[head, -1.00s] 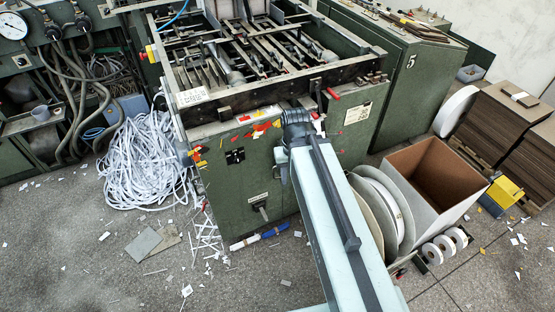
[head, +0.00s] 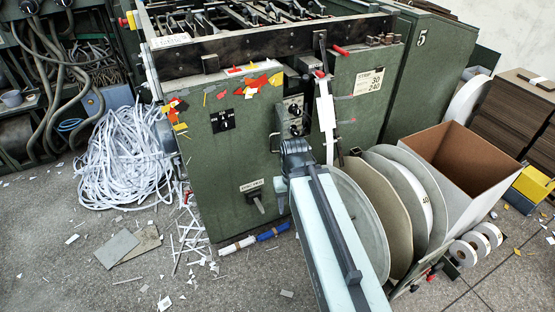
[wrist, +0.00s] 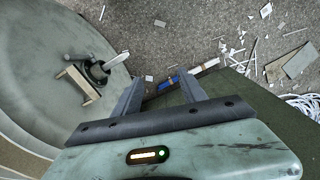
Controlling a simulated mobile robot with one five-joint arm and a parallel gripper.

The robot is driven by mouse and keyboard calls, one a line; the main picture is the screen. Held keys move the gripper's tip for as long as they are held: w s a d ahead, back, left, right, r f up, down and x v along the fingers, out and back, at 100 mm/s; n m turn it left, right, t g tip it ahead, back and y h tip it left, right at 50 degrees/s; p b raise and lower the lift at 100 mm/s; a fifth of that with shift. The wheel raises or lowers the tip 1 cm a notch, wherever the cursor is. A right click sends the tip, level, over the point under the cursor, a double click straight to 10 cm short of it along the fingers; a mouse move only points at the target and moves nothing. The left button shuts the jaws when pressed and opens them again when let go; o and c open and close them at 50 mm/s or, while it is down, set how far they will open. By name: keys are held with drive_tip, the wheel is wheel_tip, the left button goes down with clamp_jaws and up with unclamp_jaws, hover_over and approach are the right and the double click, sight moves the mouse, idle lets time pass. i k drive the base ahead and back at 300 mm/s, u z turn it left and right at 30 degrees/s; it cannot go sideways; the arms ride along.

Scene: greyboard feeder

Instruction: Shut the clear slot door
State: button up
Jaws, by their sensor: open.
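I cannot make out a clear slot door in either view; part of the front of the green machine (head: 238,150) is hidden behind my arm. My gripper (wrist: 160,84) is open and empty in the wrist view, its two fingers spread apart above the floor. A lever handle (head: 256,202) sticks out low on the machine front. A white strip (head: 327,112) hangs at the right front edge.
Large grey reels (head: 407,195) stand right of my arm, before an open carton (head: 470,165). A reel hub with a handle (wrist: 97,72) is left of my gripper. White strip waste (head: 125,160) and scraps lie on the left floor. Small rolls (head: 478,240) lie at right.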

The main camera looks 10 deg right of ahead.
sight(278, 134)
drive_tip(key=u, duration=2.45)
drive_tip(key=i, duration=0.35)
drive_tip(key=z, duration=0.25)
